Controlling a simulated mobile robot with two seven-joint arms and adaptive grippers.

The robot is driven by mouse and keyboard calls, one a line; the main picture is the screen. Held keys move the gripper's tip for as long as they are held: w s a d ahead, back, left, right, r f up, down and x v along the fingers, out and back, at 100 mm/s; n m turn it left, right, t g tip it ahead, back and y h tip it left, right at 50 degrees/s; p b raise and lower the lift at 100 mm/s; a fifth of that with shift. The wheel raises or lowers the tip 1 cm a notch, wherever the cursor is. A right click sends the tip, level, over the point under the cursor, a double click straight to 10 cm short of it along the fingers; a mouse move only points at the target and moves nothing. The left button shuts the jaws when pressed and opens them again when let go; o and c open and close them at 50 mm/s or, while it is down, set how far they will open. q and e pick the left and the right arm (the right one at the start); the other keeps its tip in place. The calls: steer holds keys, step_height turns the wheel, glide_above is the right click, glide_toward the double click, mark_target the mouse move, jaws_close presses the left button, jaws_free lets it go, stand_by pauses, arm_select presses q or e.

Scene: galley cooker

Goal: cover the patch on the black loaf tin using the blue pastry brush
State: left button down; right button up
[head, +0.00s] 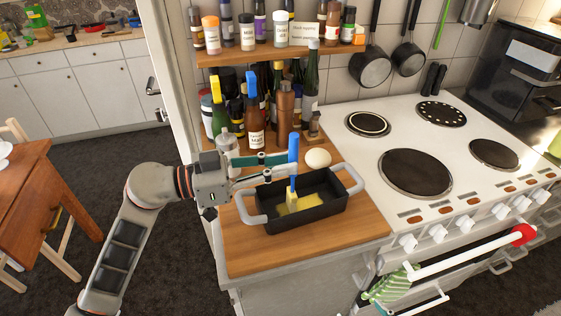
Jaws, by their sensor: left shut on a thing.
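The black loaf tin (318,217) stands on the wooden worktop, with a light grey handle at each end. A yellow patch (300,206) lies on its inside floor. The blue pastry brush (293,150) is roughly upright, its handle rising above the tin and its lower end down inside it by the patch. My left gripper (288,174) reaches in from the left over the tin and is shut on the brush. I cannot tell whether the bristles touch the tin's floor. My right gripper is not in view.
A white egg-like object (317,158) sits just behind the tin. Bottles (256,128) crowd the back of the worktop under a spice shelf (270,55). The white cooker (385,205) is to the right. Bare worktop (270,256) lies in front of the tin.

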arm_select(q)
steer(key=shift+f, duration=0.45)
steer(key=shift+p, duration=0.55)
stand_by(1.0)
steer(key=shift+f, duration=0.25)
stand_by(0.8)
steer(key=shift+s+p, duration=0.1)
steer(key=shift+p, duration=0.25)
steer(key=shift+r+p, duration=0.25)
steer(key=shift+p, duration=0.55)
stand_by(2.0)
steer(key=shift+r, duration=0.15)
